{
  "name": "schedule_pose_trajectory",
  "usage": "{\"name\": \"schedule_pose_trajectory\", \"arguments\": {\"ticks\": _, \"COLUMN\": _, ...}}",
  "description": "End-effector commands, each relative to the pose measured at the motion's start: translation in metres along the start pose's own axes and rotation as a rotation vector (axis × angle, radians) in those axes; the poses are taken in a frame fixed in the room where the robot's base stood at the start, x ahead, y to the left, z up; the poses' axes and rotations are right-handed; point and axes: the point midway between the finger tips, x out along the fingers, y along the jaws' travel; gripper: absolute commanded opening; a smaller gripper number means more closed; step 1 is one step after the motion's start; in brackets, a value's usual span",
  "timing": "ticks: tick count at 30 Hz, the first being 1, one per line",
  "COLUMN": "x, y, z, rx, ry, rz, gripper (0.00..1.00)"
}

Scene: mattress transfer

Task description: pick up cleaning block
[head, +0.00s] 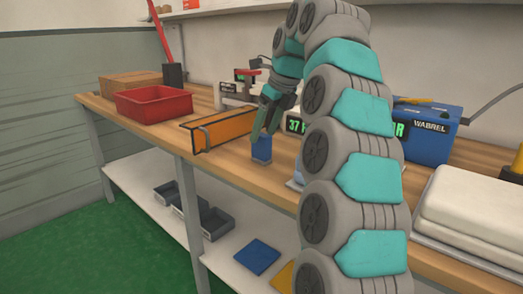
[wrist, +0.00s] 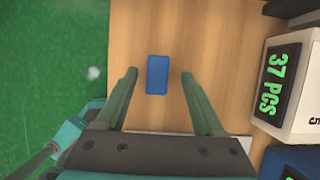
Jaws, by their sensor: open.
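The cleaning block looks to be the small blue block (head: 262,150) on the wooden bench top, near its front edge. In the wrist view the blue block (wrist: 157,75) lies between the lines of my two fingers, just ahead of their tips. My gripper (head: 266,122) is above the block in the head view, pointing down. In the wrist view my gripper (wrist: 159,74) is open and empty, with a finger on each side of the block and gaps on both sides. I cannot tell the exact height between fingertips and block.
An orange panel (head: 222,130) and a red bin (head: 153,104) stand left of the block. A counting display (wrist: 277,80) and a blue box (head: 428,133) are to the right. The bench's front edge (wrist: 111,45) is close, with green floor beyond. Grey trays (head: 215,221) sit on the lower shelf.

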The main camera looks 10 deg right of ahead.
Motion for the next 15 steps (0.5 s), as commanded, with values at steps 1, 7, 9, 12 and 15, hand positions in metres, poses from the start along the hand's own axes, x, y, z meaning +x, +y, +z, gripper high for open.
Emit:
{"name": "schedule_pose_trajectory", "arguments": {"ticks": 1, "x": 0.005, "y": 0.000, "z": -0.001, "rx": 0.000, "ry": 0.000, "rz": 0.000, "gripper": 0.70}}
{"name": "schedule_pose_trajectory", "arguments": {"ticks": 7, "x": 0.030, "y": 0.004, "z": 0.000, "rx": -0.001, "ry": 0.001, "rz": 0.001, "gripper": 0.70}}
{"name": "schedule_pose_trajectory", "arguments": {"ticks": 9, "x": 0.035, "y": 0.004, "z": 0.001, "rx": 0.000, "ry": 0.002, "rz": 0.002, "gripper": 0.70}}
{"name": "schedule_pose_trajectory", "arguments": {"ticks": 12, "x": 0.040, "y": 0.004, "z": 0.001, "rx": 0.000, "ry": 0.002, "rz": 0.002, "gripper": 0.70}}
{"name": "schedule_pose_trajectory", "arguments": {"ticks": 15, "x": 0.047, "y": 0.004, "z": 0.001, "rx": 0.000, "ry": 0.000, "rz": 0.000, "gripper": 0.70}}
